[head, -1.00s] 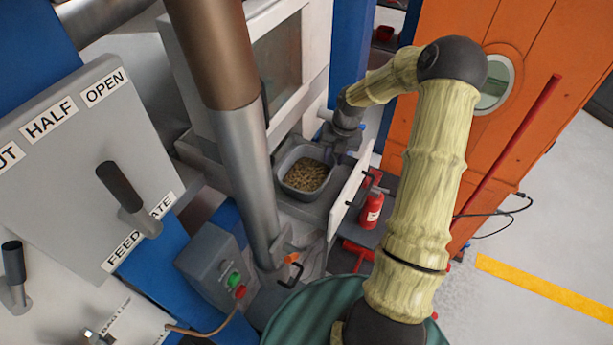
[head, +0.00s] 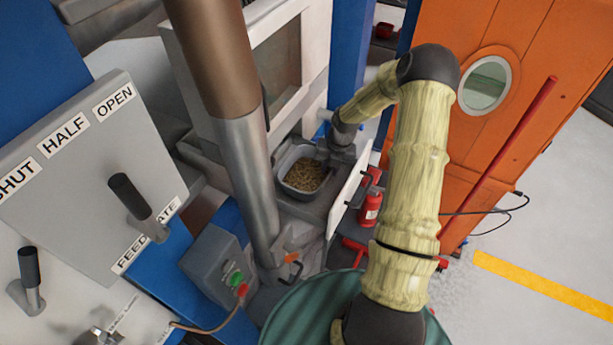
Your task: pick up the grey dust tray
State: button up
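The grey dust tray (head: 289,186) sits in the recess at the foot of the white machine housing. It is upright and holds a heap of tan, grainy material. My gripper (head: 325,163) is at the tray's right rear side, over or against its rim. Its fingers are small, dark and partly hidden, so I cannot tell whether they are open or shut, or whether they touch the tray.
A white panel (head: 349,203) with a dark handle stands right of the tray. A metal pipe (head: 245,165) rises at its left. A control box (head: 218,268), a red extinguisher (head: 369,209) and an orange cabinet (head: 520,80) are nearby. Grey floor is open at right.

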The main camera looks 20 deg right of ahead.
grip_shut()
dwell(1.2)
